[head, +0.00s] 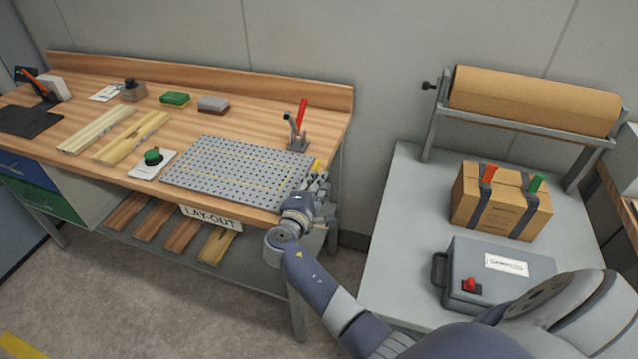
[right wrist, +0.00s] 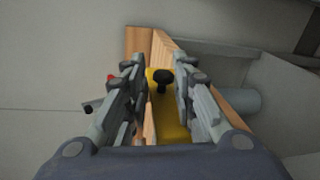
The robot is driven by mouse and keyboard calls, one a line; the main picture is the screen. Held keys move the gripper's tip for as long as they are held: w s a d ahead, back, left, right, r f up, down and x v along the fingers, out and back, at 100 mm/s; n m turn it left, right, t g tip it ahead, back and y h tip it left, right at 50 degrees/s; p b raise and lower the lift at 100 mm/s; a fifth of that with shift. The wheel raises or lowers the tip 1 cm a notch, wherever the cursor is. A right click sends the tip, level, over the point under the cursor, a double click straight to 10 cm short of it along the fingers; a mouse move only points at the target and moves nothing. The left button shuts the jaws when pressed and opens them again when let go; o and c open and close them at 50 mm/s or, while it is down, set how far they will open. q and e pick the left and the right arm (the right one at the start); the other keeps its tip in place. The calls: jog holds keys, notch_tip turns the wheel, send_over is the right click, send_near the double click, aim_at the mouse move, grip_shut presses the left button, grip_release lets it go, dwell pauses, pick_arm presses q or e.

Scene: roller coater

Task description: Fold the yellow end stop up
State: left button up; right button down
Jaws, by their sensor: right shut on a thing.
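The yellow end stop (head: 317,165) is at the right end of the workbench, by the corner of the perforated grey plate. My right gripper (head: 316,185) covers most of it in the head view. In the right wrist view, the yellow end stop (right wrist: 172,125) with its black knob (right wrist: 163,79) lies between the fingers of my right gripper (right wrist: 158,68). The gripper is shut on it. How far the stop is tilted is hard to tell. My left gripper is not in view.
The perforated plate (head: 235,172) lies on the wooden bench, with a red-handled toggle clamp (head: 297,128) at its back right corner. A grey table (head: 385,235) to the right holds a cardboard box (head: 515,215), a grey case (head: 470,260) and a paper roll (head: 535,100). A gap separates bench and table.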

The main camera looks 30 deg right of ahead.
jog(key=c, duration=2.4)
grip_release()
jog(key=shift+s+a+f, duration=0.1)
jog(key=shift+a+f, duration=0.1)
jog(key=shift+f, duration=0.3)
jog(key=c, duration=1.5)
grip_release()
jog(key=shift+o, duration=0.2)
jog(key=v, duration=0.8)
jog(key=shift+r, duration=0.2)
jog(key=shift+d, duration=0.1)
